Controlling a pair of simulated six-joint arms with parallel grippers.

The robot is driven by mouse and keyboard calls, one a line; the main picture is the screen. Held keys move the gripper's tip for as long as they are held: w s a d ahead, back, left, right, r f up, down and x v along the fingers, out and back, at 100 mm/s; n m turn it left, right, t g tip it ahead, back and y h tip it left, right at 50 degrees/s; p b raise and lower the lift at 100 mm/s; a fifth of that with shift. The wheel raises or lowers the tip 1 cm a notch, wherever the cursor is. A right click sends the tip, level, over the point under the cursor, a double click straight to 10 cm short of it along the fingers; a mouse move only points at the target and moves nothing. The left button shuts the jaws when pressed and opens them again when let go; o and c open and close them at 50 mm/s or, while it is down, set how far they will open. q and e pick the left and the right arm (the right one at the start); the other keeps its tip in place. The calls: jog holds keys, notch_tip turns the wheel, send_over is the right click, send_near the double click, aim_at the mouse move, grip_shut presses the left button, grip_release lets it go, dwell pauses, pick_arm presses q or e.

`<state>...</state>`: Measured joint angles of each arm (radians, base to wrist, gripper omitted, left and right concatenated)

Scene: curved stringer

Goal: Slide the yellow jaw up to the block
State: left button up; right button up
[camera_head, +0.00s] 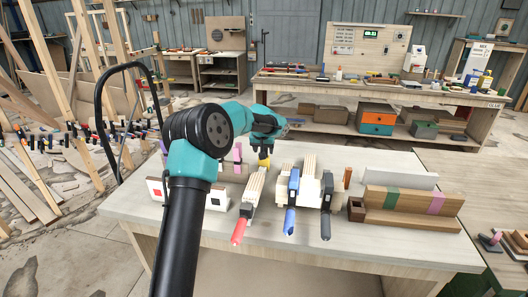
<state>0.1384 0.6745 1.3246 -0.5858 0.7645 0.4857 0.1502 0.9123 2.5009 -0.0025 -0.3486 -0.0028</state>
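The yellow jaw (264,162) is small and stands behind the laminated wood strips on the workbench, near the far end of the red-handled clamp (240,229). My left arm reaches over the bench from the bottom left, and its gripper (264,150) points down right at the yellow jaw. The fingers are too small and partly hidden by the wrist, so I cannot tell whether they are closed on it. The pale wood strips and block (309,185) lie between the clamps. I cannot tell whether the jaw touches the block. My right gripper is not in view.
A blue clamp (291,205) and a black clamp (326,210) stand right of the red-handled one. Stacked boards with green and pink bands (415,200) lie at the right. A block with a red square (155,189) is at the left. The bench's front strip (350,250) is clear.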

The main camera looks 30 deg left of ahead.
pick_arm(q)
jog(key=shift+x, duration=0.9)
jog(key=shift+c, duration=0.2)
jog(key=shift+r, duration=0.1)
grip_shut()
